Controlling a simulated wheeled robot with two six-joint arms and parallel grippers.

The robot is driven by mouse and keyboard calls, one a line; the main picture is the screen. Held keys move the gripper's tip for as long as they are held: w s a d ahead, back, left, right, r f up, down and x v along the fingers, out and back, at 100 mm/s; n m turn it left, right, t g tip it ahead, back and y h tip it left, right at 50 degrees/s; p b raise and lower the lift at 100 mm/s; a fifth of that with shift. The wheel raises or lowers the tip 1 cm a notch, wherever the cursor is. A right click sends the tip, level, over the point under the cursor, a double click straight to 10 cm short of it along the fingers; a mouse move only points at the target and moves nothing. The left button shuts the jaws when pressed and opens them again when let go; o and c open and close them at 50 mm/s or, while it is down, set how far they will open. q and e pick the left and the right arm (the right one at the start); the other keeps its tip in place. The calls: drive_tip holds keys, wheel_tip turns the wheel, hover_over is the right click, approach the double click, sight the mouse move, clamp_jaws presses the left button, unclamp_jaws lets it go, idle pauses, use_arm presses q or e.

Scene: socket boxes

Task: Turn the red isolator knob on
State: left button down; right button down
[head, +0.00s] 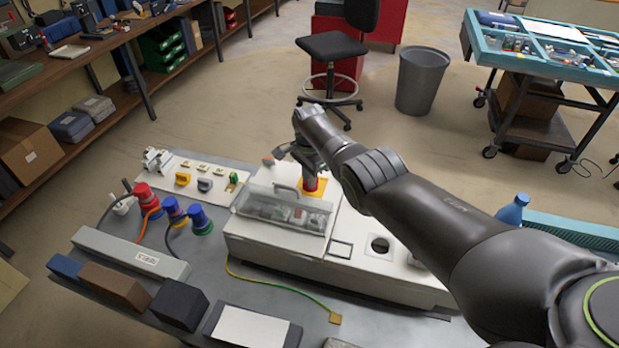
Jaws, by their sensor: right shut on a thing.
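The red isolator knob (310,184) sits on a yellow plate (323,193) on top of the white socket box (345,222). My right gripper (308,172) reaches down over the knob from above and is shut on it. The gripper and wrist hide most of the knob, so its turned angle cannot be told. My left gripper is not in view.
A clear-lidded compartment (283,210) with a handle is just left of the knob. Red (145,195) and blue (198,218) plugs with cables stand further left. Loose blocks lie along the bench's front. A blue bottle (512,210) stands at right.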

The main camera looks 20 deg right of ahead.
drive_tip(key=shift+w+r+m, duration=0.1)
drive_tip(key=shift+m, duration=0.7)
drive_tip(key=c, duration=1.5)
unclamp_jaws()
drive_tip(key=shift+o, duration=0.2)
drive_tip(key=shift+r+p, duration=0.35)
drive_tip(key=shift+r, duration=0.15)
wheel_tip(320, 180, up, 5)
drive_tip(key=shift+f+p, duration=0.1)
drive_tip(key=shift+p, duration=0.85)
wheel_tip(320, 180, up, 12)
drive_tip(key=b, duration=0.2)
drive_tip(key=shift+f, duration=0.2)
